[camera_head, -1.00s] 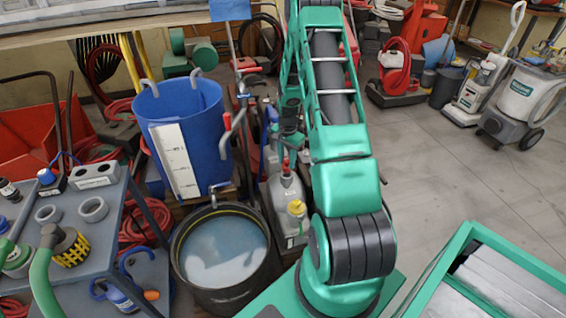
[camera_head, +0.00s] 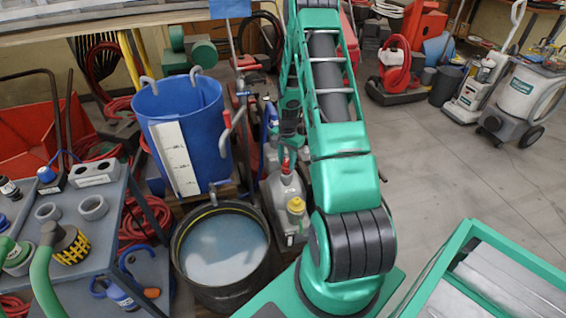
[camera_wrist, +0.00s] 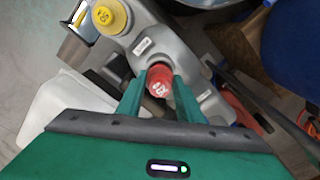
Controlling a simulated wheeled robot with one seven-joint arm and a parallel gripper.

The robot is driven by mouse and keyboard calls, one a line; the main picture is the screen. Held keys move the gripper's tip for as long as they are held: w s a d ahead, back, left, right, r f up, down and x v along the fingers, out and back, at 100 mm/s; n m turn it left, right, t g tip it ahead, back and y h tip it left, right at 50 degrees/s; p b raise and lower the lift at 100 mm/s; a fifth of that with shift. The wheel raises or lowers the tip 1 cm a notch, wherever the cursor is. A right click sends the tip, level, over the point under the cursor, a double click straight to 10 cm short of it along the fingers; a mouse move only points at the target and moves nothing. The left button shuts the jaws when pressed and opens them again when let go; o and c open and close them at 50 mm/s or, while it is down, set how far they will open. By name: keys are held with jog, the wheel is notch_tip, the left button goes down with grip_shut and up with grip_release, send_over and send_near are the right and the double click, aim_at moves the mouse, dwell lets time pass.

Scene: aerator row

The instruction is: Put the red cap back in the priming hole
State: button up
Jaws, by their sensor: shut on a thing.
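The red cap (camera_wrist: 159,82) is between the two green fingertips of my gripper (camera_wrist: 157,86) in the wrist view. My gripper is shut on it. The cap is over the grey pump body (camera_wrist: 152,42), at its narrow part. The priming hole is hidden, and I cannot tell whether the cap is in it or above it. In the head view the red cap (camera_head: 285,164) shows small at the top of the grey body (camera_head: 288,187), below my dark green gripper (camera_head: 289,139). A yellow cap (camera_wrist: 108,16) sits on the same body; it also shows in the head view (camera_head: 296,205).
A round black tub of cloudy water (camera_head: 222,250) stands left of the grey body. A blue barrel (camera_head: 205,125) stands behind the tub. A grey cart (camera_head: 75,215) with fittings is at the left. Open floor (camera_head: 440,160) lies to the right.

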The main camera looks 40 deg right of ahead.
jog(key=shift+f, duration=1.15)
jog(key=o, duration=1.2)
jog(key=shift+r, duration=0.1)
notch_tip(320, 180, up, 10)
jog(key=shift+f, duration=0.1)
jog(key=shift+r, duration=0.3)
